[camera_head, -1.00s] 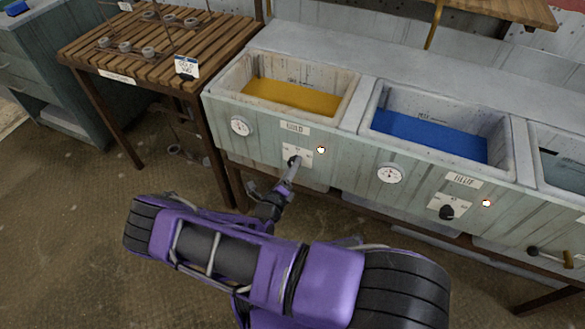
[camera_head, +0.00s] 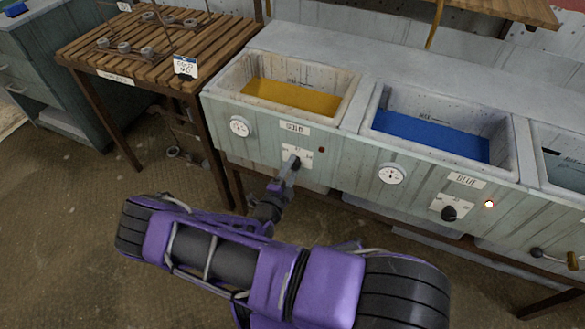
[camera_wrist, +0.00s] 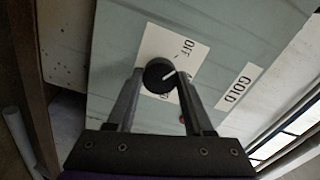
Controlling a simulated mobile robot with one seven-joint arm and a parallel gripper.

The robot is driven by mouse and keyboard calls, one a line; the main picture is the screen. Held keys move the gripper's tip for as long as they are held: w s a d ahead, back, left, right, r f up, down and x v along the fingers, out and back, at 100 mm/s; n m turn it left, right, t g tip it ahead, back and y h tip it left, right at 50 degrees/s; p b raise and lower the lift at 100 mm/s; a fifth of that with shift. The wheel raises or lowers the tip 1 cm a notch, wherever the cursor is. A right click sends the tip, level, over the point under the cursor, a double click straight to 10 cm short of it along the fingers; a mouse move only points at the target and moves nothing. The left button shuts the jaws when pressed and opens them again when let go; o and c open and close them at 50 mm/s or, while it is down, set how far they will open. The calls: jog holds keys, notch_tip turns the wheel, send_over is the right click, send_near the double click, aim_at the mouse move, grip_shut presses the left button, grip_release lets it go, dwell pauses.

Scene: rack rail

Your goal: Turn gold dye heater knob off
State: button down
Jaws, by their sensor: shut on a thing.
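The gold dye heater knob (camera_wrist: 157,76) is a dark round knob with a white pointer line, on a white plate (camera_wrist: 176,47) below the GOLD label (camera_head: 295,128). In the wrist view the pointer slants to the upper right, towards the side where OFF is printed; part of the plate's lettering is hidden. My gripper (camera_wrist: 161,80) is shut on the knob, a finger on either side. In the head view my gripper (camera_head: 291,167) reaches the plate and mostly hides the knob. The gold indicator light (camera_head: 321,149) is dark red, unlit.
The gold vat (camera_head: 293,98) stands above the knob, with a dial gauge (camera_head: 239,127) to its lower left. To the right are the blue vat (camera_head: 430,137), its knob (camera_head: 449,213) and its lit indicator (camera_head: 488,203). A slatted table (camera_head: 160,50) stands at the left.

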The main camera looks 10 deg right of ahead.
jog(key=shift+n, duration=0.3)
dwell(0.4)
jog(key=shift+c, duration=1.4)
grip_release()
jog(key=shift+a, duration=0.1)
jog(key=v, duration=1.7)
jog(key=shift+s+p, duration=0.15)
jog(key=shift+p, duration=0.3)
